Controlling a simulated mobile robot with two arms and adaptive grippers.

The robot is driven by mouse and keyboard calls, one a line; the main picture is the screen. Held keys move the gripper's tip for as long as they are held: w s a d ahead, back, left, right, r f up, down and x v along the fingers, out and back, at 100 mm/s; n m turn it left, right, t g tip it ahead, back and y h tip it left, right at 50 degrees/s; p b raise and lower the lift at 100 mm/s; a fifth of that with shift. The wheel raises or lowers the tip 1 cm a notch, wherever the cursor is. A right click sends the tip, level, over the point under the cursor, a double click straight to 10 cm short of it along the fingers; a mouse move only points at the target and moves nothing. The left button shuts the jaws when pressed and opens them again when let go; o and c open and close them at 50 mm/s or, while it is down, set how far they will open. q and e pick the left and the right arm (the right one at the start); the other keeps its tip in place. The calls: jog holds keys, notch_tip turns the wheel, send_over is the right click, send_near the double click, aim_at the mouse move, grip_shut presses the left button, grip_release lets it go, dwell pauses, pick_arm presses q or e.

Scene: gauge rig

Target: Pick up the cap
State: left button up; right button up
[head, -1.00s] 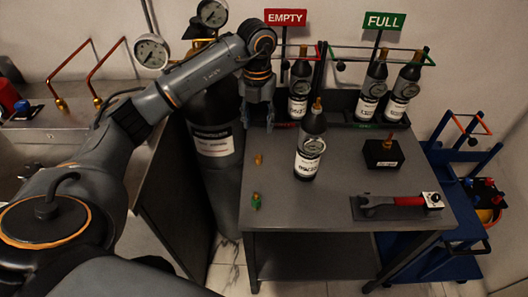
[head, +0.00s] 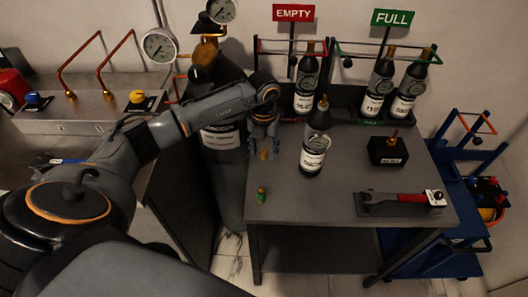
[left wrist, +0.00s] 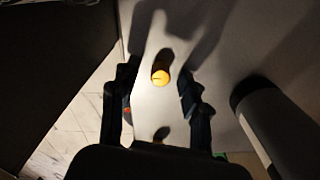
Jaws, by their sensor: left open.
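A small brass-yellow cap (head: 263,155) lies on the dark grey table (head: 330,206) near its left edge. In the left wrist view the cap (left wrist: 160,77) shows as a round yellow-orange piece between my two fingers, with bare table around it. My left gripper (head: 264,146) is open and points down close over the cap. Its fingers (left wrist: 158,88) are on either side of the cap in the picture, with gaps on both sides. I cannot tell the exact height left between them. My right gripper is not in view.
A small green and brass fitting (head: 261,194) lies nearer the front. A dark bottle (head: 314,145) stands right of my gripper. A large grey cylinder (head: 229,185) stands left of the table.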

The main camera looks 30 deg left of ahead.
pick_arm(q)
jog(key=shift+c, duration=0.2)
grip_shut()
jog(key=shift+r, duration=0.15)
